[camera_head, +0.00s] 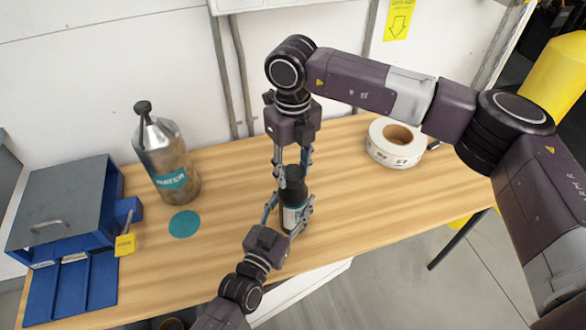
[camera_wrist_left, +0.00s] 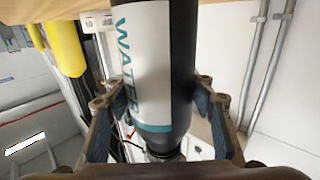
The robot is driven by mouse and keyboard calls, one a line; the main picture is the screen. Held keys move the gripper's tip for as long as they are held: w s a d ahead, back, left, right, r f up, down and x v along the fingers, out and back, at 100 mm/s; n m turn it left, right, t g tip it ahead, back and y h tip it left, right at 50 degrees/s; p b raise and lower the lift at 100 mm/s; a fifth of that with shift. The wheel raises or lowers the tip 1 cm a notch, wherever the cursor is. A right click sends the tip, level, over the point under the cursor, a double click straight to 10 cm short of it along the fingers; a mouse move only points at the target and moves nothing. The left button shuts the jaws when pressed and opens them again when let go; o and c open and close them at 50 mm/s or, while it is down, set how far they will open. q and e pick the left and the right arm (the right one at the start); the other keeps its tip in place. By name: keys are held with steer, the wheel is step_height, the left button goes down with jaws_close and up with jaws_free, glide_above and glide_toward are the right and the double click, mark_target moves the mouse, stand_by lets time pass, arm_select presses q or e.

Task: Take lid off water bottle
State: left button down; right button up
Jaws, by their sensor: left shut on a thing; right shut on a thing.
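A black water bottle (camera_head: 292,217) with a white label is upright near the middle of the wooden table. My left gripper (camera_head: 287,211) is shut around its body from the front. In the left wrist view the bottle (camera_wrist_left: 150,60) fills the middle, with "WATER" on its label, between the left gripper's two fingers (camera_wrist_left: 160,112). My right gripper (camera_head: 292,167) comes from above and is shut on the black lid (camera_head: 292,176) at the bottle's top. I see no gap between lid and bottle. Whether the bottle rests on the table cannot be told.
A metal flask (camera_head: 163,155) with a teal label stands at left, behind a teal disc (camera_head: 184,224). A blue-grey box (camera_head: 65,205) with a yellow padlock (camera_head: 125,244) is at far left. A white roll (camera_head: 394,146) lies at right. The table (camera_head: 400,205) is clear at front right.

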steer(key=n, duration=0.3)
steer(key=shift+n, duration=0.3)
steer(key=n, duration=0.5)
steer(key=shift+w, duration=0.1)
steer(key=n, duration=0.5)
steer(key=shift+n, duration=0.3)
steer(key=n, duration=0.5)
steer(key=shift+r, duration=0.1)
steer(key=shift+r, duration=0.15)
steer(key=shift+r, duration=0.95)
